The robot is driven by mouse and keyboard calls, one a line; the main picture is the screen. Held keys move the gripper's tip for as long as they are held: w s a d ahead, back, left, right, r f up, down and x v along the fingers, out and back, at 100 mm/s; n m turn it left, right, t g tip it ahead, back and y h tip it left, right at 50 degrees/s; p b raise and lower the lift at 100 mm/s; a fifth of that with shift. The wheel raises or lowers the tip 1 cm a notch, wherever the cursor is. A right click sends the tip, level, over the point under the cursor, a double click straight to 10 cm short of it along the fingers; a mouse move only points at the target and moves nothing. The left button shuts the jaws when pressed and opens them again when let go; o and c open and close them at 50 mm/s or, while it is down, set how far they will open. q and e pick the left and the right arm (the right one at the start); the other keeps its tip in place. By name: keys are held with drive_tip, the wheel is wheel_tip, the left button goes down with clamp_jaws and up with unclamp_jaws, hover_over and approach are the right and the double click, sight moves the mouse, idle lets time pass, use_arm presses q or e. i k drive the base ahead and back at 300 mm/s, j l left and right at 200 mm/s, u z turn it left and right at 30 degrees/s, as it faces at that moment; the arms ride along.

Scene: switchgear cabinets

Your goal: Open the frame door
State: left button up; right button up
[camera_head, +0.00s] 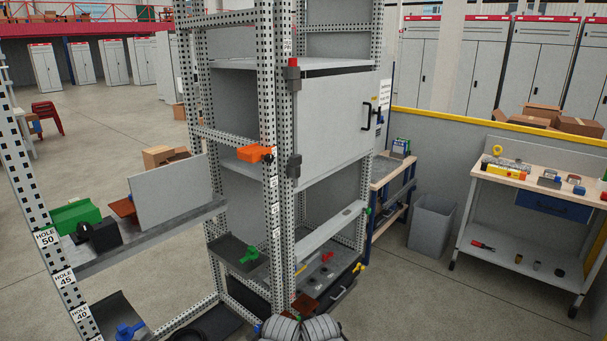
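The frame door (332,122) is a plain light-grey panel on the perforated metal frame, right of the picture's middle. It looks shut, lying roughly in line with the frame's face. A black bar handle (366,116) stands on its right side. An upper hinge (293,76) with a red top and a lower dark hinge (294,166) sit along its left edge. Neither of my grippers shows; only grey rounded parts, seemingly mine, appear at the bottom edge, well below the door.
Left of the door, shelves carry a green bin (75,216) and a loose grey panel (171,192). Open floor (430,300) lies at the lower right.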

sight(335, 123)
drive_tip(key=i+j+z, duration=0.1)
drive_tip(key=i, duration=0.65)
drive_tip(key=z, duration=0.25)
drive_tip(key=i+l+z, duration=0.1)
drive_tip(key=i, duration=0.4)
drive_tip(key=i+l, duration=0.3)
drive_tip(key=i, duration=0.25)
drive_tip(key=i+l+z, duration=0.15)
drive_tip(key=i, duration=0.35)
drive_tip(key=i+l+z, duration=0.1)
drive_tip(key=i, duration=0.45)
